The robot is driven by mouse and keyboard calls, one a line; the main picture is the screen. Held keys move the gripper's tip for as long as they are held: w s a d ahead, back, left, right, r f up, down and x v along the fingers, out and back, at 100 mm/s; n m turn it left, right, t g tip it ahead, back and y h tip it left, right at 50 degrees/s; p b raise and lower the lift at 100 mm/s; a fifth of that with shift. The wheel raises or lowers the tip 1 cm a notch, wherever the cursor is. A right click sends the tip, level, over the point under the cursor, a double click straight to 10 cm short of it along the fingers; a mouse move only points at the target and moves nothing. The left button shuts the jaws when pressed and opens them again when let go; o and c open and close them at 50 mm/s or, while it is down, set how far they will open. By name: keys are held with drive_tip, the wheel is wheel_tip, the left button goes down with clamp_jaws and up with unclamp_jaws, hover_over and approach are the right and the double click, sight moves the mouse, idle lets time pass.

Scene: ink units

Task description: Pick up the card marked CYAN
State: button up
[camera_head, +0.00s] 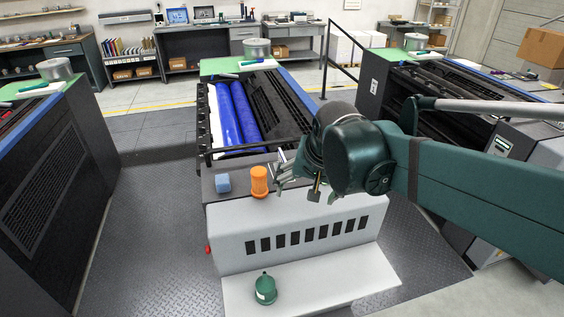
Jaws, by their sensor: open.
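No card with a readable CYAN mark shows in the head view. My gripper (290,178) is open above the front ledge of the middle ink unit, just right of the orange container, and nothing shows held in it. A small dark piece with a tan end (314,192) shows by the gripper; I cannot tell whether it is part of it. My gripper and arm hide the right part of the ledge and some of the unit behind it. The middle unit's rollers (239,112) are blue.
An orange container (259,181) and a blue block (223,182) stand on the ledge. A green container (265,289) stands on the lower white step (325,285). Other units stand at left (60,170) and right (375,85). Grey floor (150,230) lies clear at left.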

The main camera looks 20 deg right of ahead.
drive_tip(key=w+r+m+g+p, duration=0.25)
drive_tip(key=w+m+p, duration=0.4)
drive_tip(key=w, duration=0.75)
drive_tip(key=m+g+p, duration=0.2)
drive_tip(key=m+p, duration=0.3)
drive_tip(key=p, duration=0.1)
hover_over(282, 162)
wheel_tip(282, 162, down, 3)
drive_tip(key=shift+d+f, duration=0.15)
drive_tip(key=shift+f, duration=0.05)
drive_tip(key=shift+w+f+m+p, duration=0.45)
drive_tip(key=shift+w+f+p, duration=0.05)
drive_tip(key=shift+w+f, duration=0.05)
drive_tip(key=shift+f, duration=0.1)
drive_tip(key=shift+f, duration=1.2)
drive_tip(key=shift+f, duration=0.1)
drive_tip(key=shift+s+f+p, duration=0.1)
drive_tip(key=shift+f+p, duration=0.25)
drive_tip(key=shift+f, duration=2.2)
